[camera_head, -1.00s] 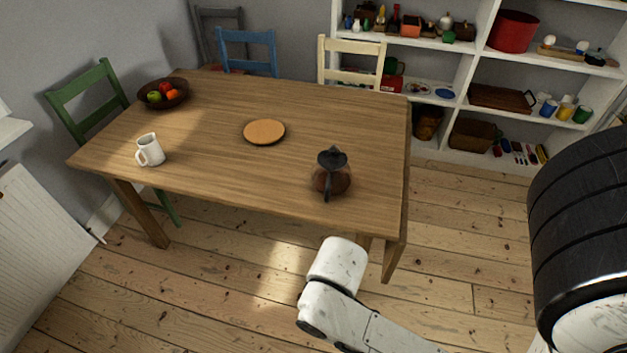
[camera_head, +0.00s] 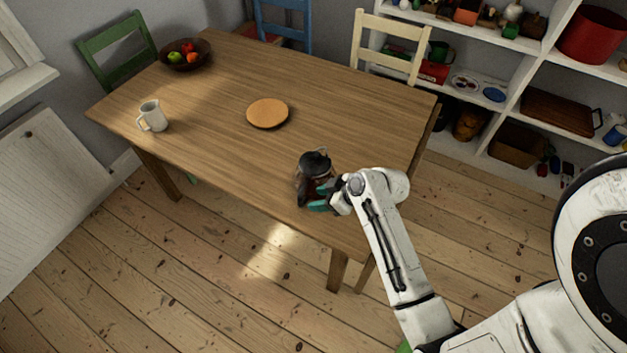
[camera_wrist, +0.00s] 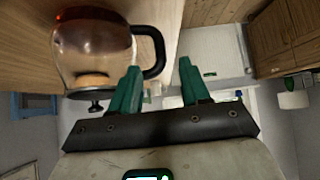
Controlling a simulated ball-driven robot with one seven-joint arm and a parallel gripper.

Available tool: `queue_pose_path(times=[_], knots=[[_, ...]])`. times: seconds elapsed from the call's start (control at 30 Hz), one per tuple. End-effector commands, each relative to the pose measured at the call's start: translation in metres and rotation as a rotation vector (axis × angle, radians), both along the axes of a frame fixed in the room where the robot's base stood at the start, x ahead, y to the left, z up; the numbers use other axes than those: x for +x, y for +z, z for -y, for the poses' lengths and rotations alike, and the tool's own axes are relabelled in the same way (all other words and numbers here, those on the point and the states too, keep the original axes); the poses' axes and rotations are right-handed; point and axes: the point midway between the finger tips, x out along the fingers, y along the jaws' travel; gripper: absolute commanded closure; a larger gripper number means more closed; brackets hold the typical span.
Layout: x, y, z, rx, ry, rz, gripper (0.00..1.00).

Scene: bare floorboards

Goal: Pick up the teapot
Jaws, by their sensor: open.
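The teapot (camera_head: 314,163) is a glass pot with amber-brown contents and a dark lid and handle. It stands on the wooden table (camera_head: 200,95) near its front edge. In the wrist view the image is turned over, with the pot (camera_wrist: 92,48) at upper left and its lid pointing down. My gripper (camera_head: 325,196) is at the table's front edge, close against the teapot, and partly hides it. Its teal fingers (camera_wrist: 158,68) are apart. The black handle reaches in front of the gap between the fingertips; I cannot tell whether either finger touches it.
A round cork-coloured mat (camera_head: 267,113) lies mid-table. A white jug (camera_head: 152,116) stands at the left, and a fruit bowl (camera_head: 186,55) at the far left corner. Chairs surround the table's far side. A filled shelf (camera_head: 480,60) is behind at right.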

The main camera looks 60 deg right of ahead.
Motion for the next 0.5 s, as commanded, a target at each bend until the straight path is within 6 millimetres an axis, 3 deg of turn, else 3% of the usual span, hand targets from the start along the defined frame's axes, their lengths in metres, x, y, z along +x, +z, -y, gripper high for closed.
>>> queue_pose_path(times=[0.1,0.5], knots=[[0.013,-0.019,-0.002,-0.001,0.002,-0.001,0.54],[0.036,-0.038,-0.004,0.0,0.001,-0.002,0.54]])
